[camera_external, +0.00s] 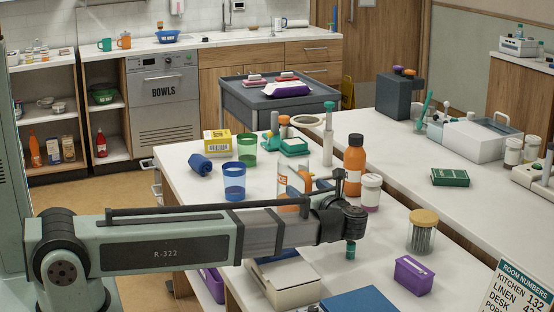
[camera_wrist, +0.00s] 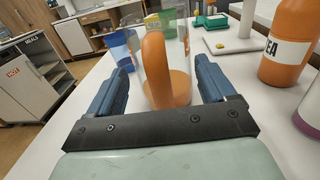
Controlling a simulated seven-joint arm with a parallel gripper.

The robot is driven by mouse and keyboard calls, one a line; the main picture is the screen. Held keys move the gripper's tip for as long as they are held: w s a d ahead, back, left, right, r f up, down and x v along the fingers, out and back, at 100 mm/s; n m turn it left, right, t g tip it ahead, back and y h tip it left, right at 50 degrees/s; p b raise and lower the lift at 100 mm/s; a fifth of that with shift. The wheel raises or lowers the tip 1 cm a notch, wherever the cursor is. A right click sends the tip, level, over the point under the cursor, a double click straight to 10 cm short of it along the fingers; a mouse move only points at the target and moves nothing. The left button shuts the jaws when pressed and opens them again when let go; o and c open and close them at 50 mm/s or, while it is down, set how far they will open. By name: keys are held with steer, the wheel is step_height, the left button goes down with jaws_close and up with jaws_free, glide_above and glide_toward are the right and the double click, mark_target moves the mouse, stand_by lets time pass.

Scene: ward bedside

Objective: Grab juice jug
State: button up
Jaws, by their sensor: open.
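The juice jug (camera_external: 283,184) is a clear jug with an orange handle and some orange liquid low inside. It stands upright on the white table, and in the wrist view the jug (camera_wrist: 181,88) appears between my fingers, handle towards me. My gripper (camera_wrist: 163,70) is open, with one blue finger on each side of the jug. Small gaps show between the fingers and the jug, so I see no clear grip. In the external view, my arm's end partly hides the jug's right side.
A blue cup (camera_external: 234,182) and a green cup (camera_external: 248,149) stand left of the jug. An orange bottle (camera_external: 354,168) and a small jar (camera_external: 371,193) stand close on the right. A lidded glass jar (camera_external: 423,231) and purple box (camera_external: 413,275) are nearer the front.

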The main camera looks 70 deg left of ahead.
steer(key=shift+a, duration=1.1)
jaws_close()
